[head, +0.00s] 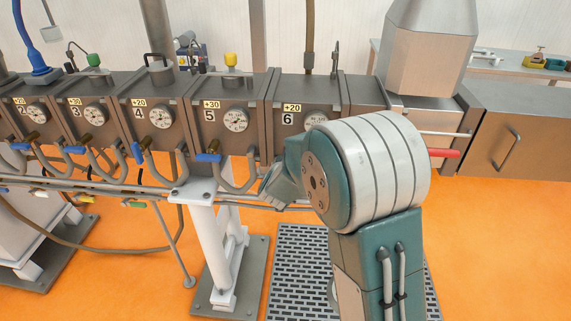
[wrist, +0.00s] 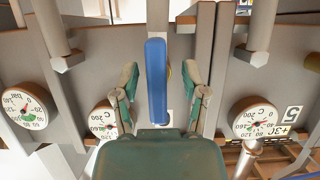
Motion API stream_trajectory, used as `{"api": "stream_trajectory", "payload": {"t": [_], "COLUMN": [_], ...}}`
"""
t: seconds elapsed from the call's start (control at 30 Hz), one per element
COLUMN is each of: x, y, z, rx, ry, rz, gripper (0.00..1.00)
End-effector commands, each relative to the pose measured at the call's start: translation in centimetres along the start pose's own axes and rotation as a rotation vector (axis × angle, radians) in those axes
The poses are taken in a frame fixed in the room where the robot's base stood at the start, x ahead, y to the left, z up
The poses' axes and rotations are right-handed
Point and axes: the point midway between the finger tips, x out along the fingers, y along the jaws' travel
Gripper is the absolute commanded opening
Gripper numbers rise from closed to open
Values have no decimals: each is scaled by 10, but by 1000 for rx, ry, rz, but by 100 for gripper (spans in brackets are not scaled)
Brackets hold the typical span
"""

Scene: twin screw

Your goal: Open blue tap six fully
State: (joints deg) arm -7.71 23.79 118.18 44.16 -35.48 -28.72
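Module six (head: 288,119), labelled 6, stands right of module five in the head view. Its tap is hidden there behind my arm. In the wrist view a blue tap handle (wrist: 157,78) runs lengthwise between the two fingers of my gripper (wrist: 160,72). I take it for tap six, as the label 5 (wrist: 311,90) shows upside down to its right. The fingers are apart, with a visible gap on each side of the handle. In the head view my gripper is mostly hidden behind my arm.
Blue tap handles show at module five (head: 208,157) and module four (head: 137,153). Bent pipes and a long rail run below the modules. A red bar (head: 444,153) sticks out right of my arm. A grey support stand (head: 213,245) is at lower left; orange floor is open around it.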

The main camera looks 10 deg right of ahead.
Motion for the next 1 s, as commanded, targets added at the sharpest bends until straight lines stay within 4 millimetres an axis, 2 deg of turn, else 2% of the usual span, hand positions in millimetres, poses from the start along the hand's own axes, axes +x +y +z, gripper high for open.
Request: {"api": "stream_trajectory", "payload": {"t": [0.23, 0.33, 0.8, 1.0], "x": [-2, -9, -94, -115], "y": [0, 0, -2, -2], "z": [-1, -2, 0, 0], "rx": [2, 1, 0, 0], "ry": [2, 4, 3, 2], "rz": [1, 0, -2, -1], "gripper": [57, 57, 57, 57]}}
